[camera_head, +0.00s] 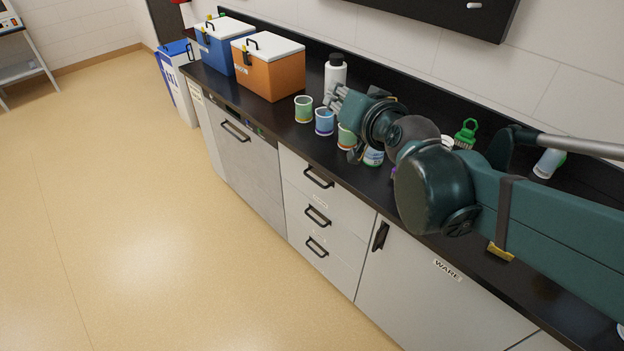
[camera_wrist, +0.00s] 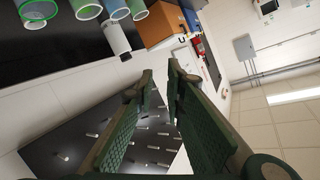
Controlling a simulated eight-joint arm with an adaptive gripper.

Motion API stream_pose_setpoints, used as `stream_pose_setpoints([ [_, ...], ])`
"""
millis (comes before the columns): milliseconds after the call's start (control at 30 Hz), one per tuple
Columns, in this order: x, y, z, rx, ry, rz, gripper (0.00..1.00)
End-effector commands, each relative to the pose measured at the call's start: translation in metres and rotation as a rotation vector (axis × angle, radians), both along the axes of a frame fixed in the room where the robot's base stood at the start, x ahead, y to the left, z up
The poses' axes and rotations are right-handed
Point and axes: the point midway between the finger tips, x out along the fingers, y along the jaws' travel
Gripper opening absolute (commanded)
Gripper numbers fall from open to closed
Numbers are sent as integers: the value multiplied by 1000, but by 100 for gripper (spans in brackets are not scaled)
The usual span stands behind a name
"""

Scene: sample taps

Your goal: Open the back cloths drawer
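A stack of three pale drawers stands under the counter in the head view: a top drawer (camera_head: 300,172), a middle drawer (camera_head: 298,208) and a bottom drawer (camera_head: 298,238). Each has a black bar handle and looks closed. Their small labels are too faint to read, so I cannot tell which is the cloths drawer. My gripper (camera_head: 333,97) is above the counter, near a white bottle and the cups, away from the drawer handles. In the wrist view my gripper (camera_wrist: 160,72) has its fingertips apart with nothing between them. No drawer shows in the wrist view.
Several cups, a white bottle (camera_head: 335,74), an orange cooler (camera_head: 272,75) and a blue cooler (camera_head: 222,45) stand on the black counter. A cabinet labelled WARE (camera_head: 420,290) is right of the drawers; a handled front panel (camera_head: 250,165) is left. The floor in front is clear.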

Motion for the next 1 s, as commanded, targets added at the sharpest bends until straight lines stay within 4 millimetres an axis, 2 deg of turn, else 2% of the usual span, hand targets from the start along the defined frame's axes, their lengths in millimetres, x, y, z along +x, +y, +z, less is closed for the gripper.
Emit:
stream_pose_setpoints([
  [200,39,27,27,125,-97,-24,13],
  [500,82,52,54,299,-215,-81,13],
  [700,106,64,64,416,-278,-132,13],
  [1000,135,74,59,584,-353,-232,13],
])
